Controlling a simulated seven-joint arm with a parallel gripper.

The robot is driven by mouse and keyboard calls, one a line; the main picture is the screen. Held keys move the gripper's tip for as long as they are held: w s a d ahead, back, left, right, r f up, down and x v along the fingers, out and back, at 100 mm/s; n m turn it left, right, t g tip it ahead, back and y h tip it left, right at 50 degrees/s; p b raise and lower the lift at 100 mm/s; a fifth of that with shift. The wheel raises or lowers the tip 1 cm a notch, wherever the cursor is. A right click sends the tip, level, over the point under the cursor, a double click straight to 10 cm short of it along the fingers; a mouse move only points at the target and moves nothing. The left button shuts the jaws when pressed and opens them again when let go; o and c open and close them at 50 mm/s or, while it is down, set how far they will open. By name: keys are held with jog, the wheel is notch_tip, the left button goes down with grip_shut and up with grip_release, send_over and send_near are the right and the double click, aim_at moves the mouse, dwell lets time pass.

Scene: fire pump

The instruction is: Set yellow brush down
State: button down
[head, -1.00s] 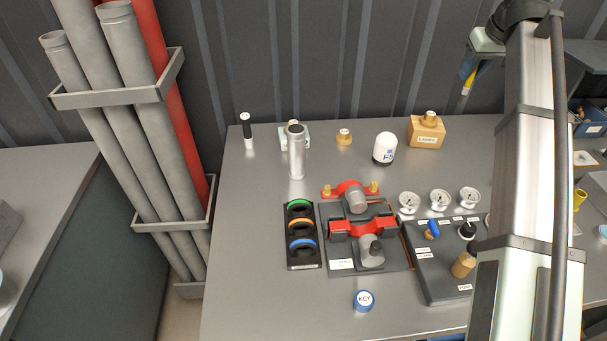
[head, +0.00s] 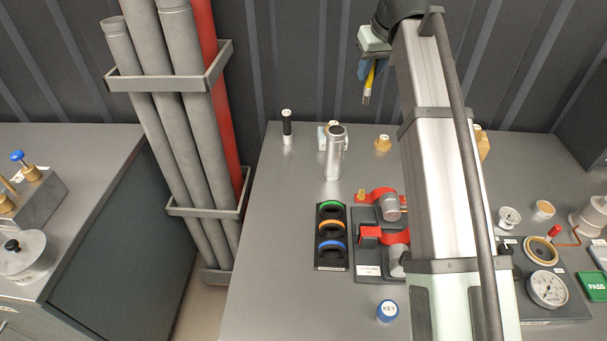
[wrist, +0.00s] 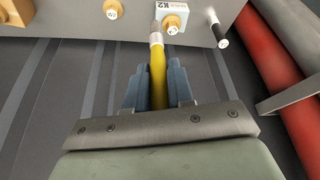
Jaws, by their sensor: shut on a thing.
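The yellow brush (head: 369,78) is held by my gripper (head: 366,70) above the far part of the bench, in front of the dark ribbed wall. In the wrist view the yellow brush (wrist: 158,80) sticks out between the blue fingers of my gripper (wrist: 160,85), with its grey ferrule end pointing away toward the bench edge. The gripper is shut on the handle. The brush is clear of the bench (head: 260,260). My arm hides part of the bench's middle.
A ring tray (head: 331,236), red clamp fixture (head: 383,236) and KEY cap (head: 387,311) sit nearer. Pipes (head: 165,120) rise at left. The bench's left front is clear.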

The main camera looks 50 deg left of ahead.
jog(key=s+a+n, duration=0.2)
jog(key=s+a, duration=0.6)
jog(key=s, duration=0.6)
jog(key=shift+g, duration=0.3)
jog(key=shift+w+f, duration=0.2)
jog(key=shift+f, duration=5.1)
jog(key=shift+w+f, duration=0.2)
jog(key=shift+f, duration=5.05)
jog(key=shift+f, duration=0.15)
jog(key=c, duration=1)
grip_release()
jog(key=v, duration=1.2)
jog(key=shift+d, duration=0.15)
